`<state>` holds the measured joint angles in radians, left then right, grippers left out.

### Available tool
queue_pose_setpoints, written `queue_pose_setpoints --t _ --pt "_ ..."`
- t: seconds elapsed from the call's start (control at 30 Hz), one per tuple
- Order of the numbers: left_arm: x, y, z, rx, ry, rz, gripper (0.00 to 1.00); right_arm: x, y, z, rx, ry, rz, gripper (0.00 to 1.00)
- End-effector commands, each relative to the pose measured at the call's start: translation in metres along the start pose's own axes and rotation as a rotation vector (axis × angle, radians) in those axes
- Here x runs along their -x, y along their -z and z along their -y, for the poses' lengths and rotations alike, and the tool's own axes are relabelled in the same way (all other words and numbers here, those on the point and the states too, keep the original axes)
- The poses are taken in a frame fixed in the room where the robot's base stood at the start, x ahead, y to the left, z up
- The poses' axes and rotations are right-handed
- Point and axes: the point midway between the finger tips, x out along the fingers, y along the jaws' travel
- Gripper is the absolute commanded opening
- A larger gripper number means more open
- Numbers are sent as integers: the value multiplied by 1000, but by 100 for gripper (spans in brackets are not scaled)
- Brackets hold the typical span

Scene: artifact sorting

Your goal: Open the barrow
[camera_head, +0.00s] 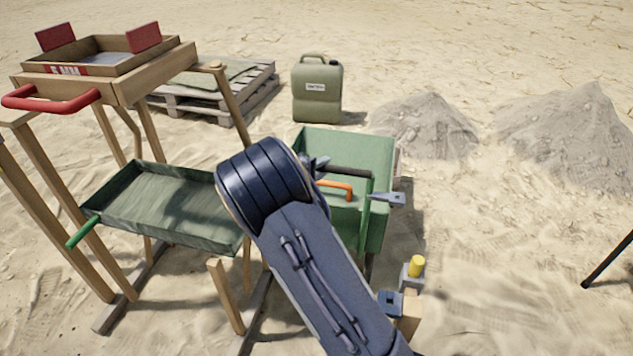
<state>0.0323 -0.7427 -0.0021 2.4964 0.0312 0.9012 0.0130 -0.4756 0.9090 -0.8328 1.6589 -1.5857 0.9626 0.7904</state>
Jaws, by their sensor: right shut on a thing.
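The barrow (376,149) is a green tub standing on the sand right of centre. A black bar (350,172) joined to a green upright lies across its near side, with an orange handle (337,187) just below. My right gripper (321,166) is at the left end of the black bar, largely hidden behind my dark blue arm. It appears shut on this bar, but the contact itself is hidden. The arm also covers the barrow's lower left side. A grey pointed fitting (386,198) sticks out at the barrow's right. My left gripper is out of view.
A wooden sieve stand (150,87) with a red handle (50,103) and a green tray (165,210) stands left. Behind are a pallet (205,112) and a jerrycan (316,92). Sand heaps (425,125) lie right. A yellow knob (417,265) is near front.

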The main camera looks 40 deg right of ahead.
Motion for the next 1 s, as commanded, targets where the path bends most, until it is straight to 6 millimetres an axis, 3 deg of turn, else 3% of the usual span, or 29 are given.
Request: queue_pose_setpoints --t 0.47,0.5,0.63,1.0 --pt "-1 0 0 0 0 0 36 -9 3 -5 -3 -6 -1 0" --pt "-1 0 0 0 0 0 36 -9 3 -5 -3 -6 -1 22" --pt "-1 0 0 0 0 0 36 -8 3 -4 -3 -4 0 40" --pt "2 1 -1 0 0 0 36 0 4 -3 -1 0 -2 41"
